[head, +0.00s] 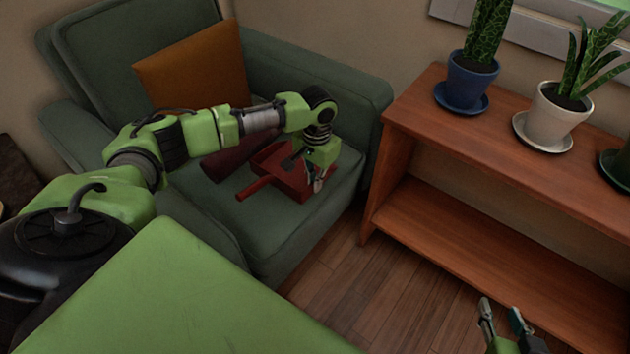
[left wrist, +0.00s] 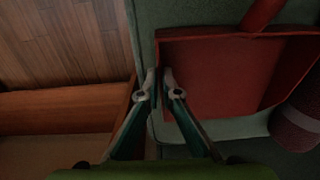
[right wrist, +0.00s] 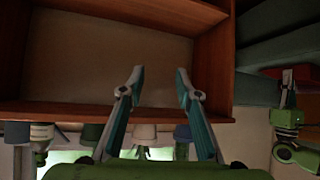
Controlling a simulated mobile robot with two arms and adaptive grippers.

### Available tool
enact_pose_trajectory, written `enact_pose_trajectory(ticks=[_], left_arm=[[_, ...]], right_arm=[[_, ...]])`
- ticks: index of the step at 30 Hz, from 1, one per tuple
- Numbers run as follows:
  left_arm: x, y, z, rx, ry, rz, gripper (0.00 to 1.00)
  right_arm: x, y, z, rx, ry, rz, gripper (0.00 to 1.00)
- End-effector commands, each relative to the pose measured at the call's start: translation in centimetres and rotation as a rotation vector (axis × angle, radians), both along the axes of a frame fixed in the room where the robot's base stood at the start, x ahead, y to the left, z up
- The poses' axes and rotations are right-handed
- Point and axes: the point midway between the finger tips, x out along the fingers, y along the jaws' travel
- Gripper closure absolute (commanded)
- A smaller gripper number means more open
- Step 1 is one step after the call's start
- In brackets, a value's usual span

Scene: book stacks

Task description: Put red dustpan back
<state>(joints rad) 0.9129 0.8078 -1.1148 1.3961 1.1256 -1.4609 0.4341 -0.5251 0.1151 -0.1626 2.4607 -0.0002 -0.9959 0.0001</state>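The red dustpan (head: 293,183) lies on the green armchair's seat, its handle towards the lower left in the head view. In the left wrist view the dustpan (left wrist: 235,75) shows its flat pan, with part of the handle at the top edge. My left gripper (head: 318,184) reaches down at the pan's right side. In the left wrist view my left gripper's fingertips (left wrist: 158,75) are close together, one on each side of the pan's side wall, and look shut on it. My right gripper (head: 501,306) is open and empty; its spread fingers (right wrist: 160,72) face the wooden shelf.
The green armchair (head: 230,230) has an orange cushion (head: 195,70) and a dark red rolled item (head: 235,155) beside the dustpan. A wooden shelf (head: 500,130) at right bears potted plants, including a blue pot (head: 472,80) and a white pot (head: 550,115). Its lower board (head: 470,245) looks bare.

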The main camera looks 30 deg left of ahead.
Motion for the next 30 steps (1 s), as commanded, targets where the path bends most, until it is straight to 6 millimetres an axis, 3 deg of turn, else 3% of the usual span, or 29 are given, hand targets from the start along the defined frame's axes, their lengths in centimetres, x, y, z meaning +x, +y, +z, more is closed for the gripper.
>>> enact_pose_trajectory(ticks=[15,20,30], left_arm=[[0.0,0.0,0.5,0.0,-0.001,0.0,0.79],[0.0,0.0,2.0,0.0,-0.002,0.001,0.79],[0.1,-0.1,5.9,0.0,-0.001,0.001,0.79]], right_arm=[[-0.1,-0.1,0.0,-0.002,0.007,-0.001,0.69],[-2.5,-0.9,-1.9,-0.03,0.138,-0.009,0.69],[-9.8,-3.3,-5.4,-0.101,0.468,-0.036,0.69]])
